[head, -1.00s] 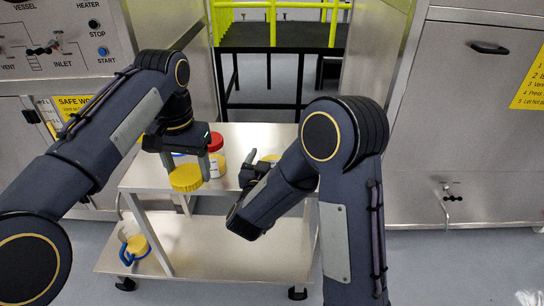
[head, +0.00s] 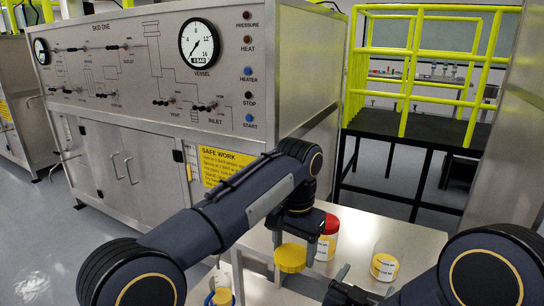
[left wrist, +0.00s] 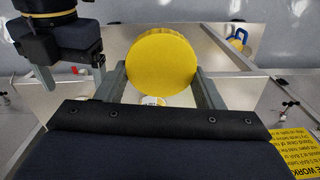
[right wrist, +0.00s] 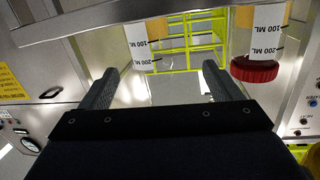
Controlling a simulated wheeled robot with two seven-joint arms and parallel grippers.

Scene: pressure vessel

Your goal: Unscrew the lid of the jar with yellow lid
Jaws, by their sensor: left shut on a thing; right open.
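The yellow lid (head: 290,258) is between the fingers of my left gripper (head: 292,250), held above the table. It also shows as a yellow disc in the left wrist view (left wrist: 160,57). A clear jar with a white label and yellowish contents (head: 385,264) stands upright on the table to the right, apart from the lid, and shows no lid. My right gripper (head: 338,282) is open and empty near this jar. In the right wrist view, its fingers (right wrist: 160,85) are apart, with the labelled jar (right wrist: 140,48) beyond them.
A red-lidded jar (head: 328,236) stands just behind the yellow lid; its red lid also shows in the right wrist view (right wrist: 254,71). The steel table (head: 420,240) is clear behind the open jar. A yellow object with a blue handle (head: 222,297) is on the lower shelf.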

